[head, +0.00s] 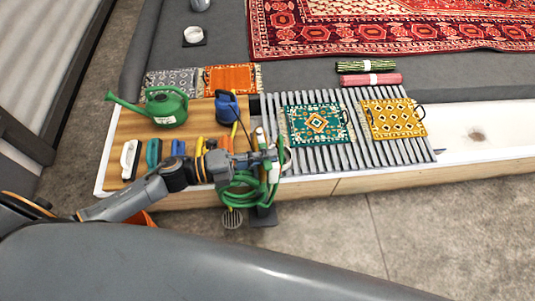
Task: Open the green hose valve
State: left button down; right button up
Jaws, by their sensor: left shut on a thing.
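My left arm comes in from the left, and its gripper (268,157) is at the front edge of the wooden board, just above the coiled green hose (238,190). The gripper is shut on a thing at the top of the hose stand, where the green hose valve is. The fingers and wrist hide most of the valve, so its handle angle cannot be told. The green hose hangs in loops below the gripper. My right gripper is not in view.
A green watering can (165,107), a blue container (227,107) and several brushes, one white (130,159), stand on the wooden board (190,136). Right of the gripper, a slatted grate (362,152) carries a teal mat (318,123) and a yellow mat (394,118). A red rug (390,28) lies behind.

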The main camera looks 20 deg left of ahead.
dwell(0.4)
pick_arm(q)
jog(key=c, duration=1.4)
grip_release()
jog(key=shift+a, duration=0.1)
jog(key=v, duration=1.2)
jog(key=shift+w, duration=0.1)
